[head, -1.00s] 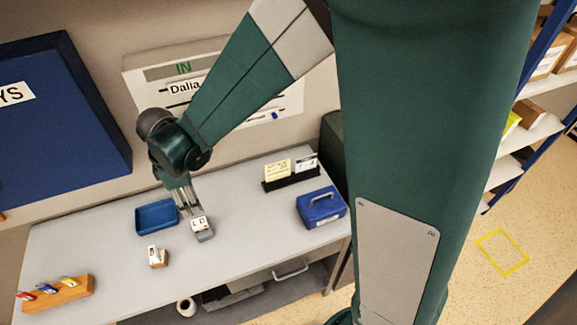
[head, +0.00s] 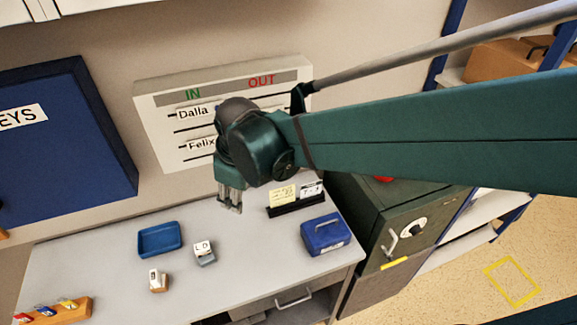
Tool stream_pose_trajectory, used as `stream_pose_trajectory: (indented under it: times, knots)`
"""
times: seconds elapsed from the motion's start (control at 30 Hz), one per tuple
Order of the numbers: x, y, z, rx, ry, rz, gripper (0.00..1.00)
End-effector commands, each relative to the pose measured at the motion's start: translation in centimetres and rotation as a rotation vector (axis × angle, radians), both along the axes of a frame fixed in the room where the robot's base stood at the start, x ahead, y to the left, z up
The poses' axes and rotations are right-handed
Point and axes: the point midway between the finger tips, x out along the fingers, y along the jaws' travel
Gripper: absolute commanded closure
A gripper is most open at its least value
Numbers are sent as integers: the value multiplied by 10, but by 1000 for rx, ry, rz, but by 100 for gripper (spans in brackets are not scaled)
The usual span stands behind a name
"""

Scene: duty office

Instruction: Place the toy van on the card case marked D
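A small block with a white top lettered "L D" and a grey lower part, which looks like the card case marked D (head: 204,252), stands on the desk right of the blue tray. A small white and tan item (head: 158,281) stands left of it and nearer the front. I cannot clearly make out the toy van; it may be part of one of these two small items. My gripper (head: 231,208) hangs fingers down above the back of the desk, up and right of the D case and apart from it. Its fingers look spread, with nothing visible between them.
A blue tray (head: 160,252) lies behind the small items. A blue cash box (head: 325,235) and a black card holder (head: 297,207) stand to the right. A wooden rack (head: 62,312) is at front left. A dark safe (head: 395,235) stands right of the desk (head: 110,235).

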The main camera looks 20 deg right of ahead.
Motion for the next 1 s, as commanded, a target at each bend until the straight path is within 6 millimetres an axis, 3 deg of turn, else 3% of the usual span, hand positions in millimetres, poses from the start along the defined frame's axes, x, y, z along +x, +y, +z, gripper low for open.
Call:
stream_pose_trajectory:
  times: [0.5,1.0]
  knots:
    - [-42,-72,40,114,-122,-354,63]
    - [-89,-129,58,243,-245,-681,63]
